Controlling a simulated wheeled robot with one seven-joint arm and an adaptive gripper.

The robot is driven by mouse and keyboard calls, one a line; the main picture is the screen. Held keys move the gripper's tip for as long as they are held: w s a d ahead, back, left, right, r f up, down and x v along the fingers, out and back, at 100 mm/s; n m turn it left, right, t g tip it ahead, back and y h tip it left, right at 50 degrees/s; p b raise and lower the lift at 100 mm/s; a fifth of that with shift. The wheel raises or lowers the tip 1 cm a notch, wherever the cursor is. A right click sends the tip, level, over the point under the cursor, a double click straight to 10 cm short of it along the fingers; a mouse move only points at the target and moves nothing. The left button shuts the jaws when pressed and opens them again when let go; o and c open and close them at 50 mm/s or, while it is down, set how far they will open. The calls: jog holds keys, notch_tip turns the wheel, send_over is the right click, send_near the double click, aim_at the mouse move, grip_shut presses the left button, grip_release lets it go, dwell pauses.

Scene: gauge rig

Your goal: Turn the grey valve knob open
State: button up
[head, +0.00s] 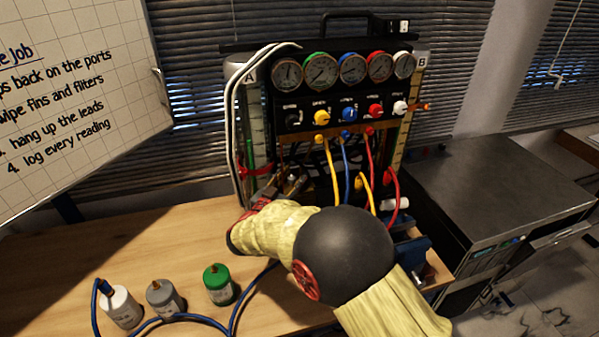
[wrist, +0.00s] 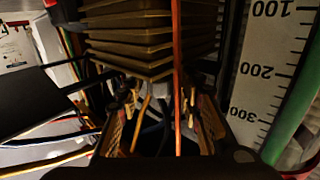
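My gripper (head: 287,186) is low at the left front of the gauge rig (head: 345,100), below its row of knobs, partly hidden by my arm. In the wrist view my gripper (wrist: 163,125) has its fingers apart, with thin hoses and dark shapes behind the gap. No valve knob is clearly visible between them. The row of knobs holds a dark knob (head: 292,116), a yellow knob (head: 321,117), a blue knob (head: 349,114), a red knob (head: 375,110) and a white knob (head: 399,107). I cannot pick out a grey knob for certain.
Yellow, blue and red hoses (head: 392,185) hang in front of the rig. A stacked finned block (wrist: 145,35) and a scale (wrist: 265,75) crowd the wrist view. White, grey and green bottles (head: 218,286) stand at the bench's front left. The bench (head: 165,240) is clear behind them.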

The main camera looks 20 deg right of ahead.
jog(key=shift+b+x, duration=0.35)
jog(key=shift+x, duration=1.1)
jog(key=shift+c, duration=0.8)
jog(key=c, duration=0.7)
grip_shut()
